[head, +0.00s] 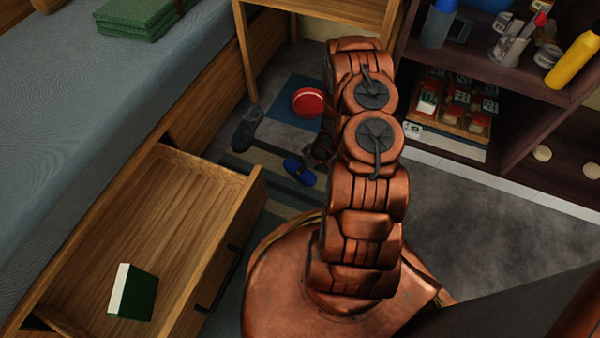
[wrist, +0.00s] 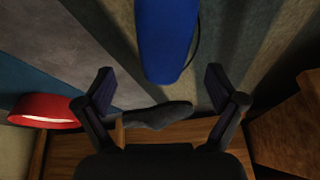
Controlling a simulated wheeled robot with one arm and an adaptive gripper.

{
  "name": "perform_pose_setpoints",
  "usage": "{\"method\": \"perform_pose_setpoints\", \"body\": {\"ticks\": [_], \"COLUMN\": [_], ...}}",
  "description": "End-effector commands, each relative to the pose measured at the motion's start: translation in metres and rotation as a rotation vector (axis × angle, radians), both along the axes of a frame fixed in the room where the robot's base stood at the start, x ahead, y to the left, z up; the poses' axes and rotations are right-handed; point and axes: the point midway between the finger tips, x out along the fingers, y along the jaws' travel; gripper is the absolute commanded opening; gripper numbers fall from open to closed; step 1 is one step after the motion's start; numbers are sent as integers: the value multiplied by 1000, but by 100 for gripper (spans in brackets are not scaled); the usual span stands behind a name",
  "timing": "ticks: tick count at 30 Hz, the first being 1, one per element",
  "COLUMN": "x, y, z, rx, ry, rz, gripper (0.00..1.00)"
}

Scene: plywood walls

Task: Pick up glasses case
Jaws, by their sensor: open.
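A blue object (head: 300,171), which looks like the glasses case, lies on the striped rug in the head view, left of my arm. In the wrist view the blue case (wrist: 167,38) is at the top centre, lengthwise, with its upper end cut off by the frame. A thin dark cord or edge runs along its right side. My gripper (wrist: 158,76) is open and empty, its fingers apart on either side of the case's line. The case's near end lies around fingertip level in the picture; the height gap cannot be told. In the head view my arm mostly hides the gripper.
A dark grey shoe (head: 247,128) lies beyond the case; it shows between the fingers in the wrist view (wrist: 158,115). A red round item (head: 308,102) is on the floor. An open wooden drawer (head: 215,210) holds a green book (head: 138,295). A shelf (head: 480,60) stands right.

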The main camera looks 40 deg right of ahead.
Motion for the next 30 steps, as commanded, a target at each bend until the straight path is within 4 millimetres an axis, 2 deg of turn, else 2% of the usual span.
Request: {"method": "perform_pose_setpoints", "body": {"ticks": [9,18,30], "x": [13,16,16], "y": [11,11,11], "z": [-39,-42,-41], "rx": [1,1,1], "ry": [2,1,1], "rz": [2,0,0], "gripper": [94,94,53]}}
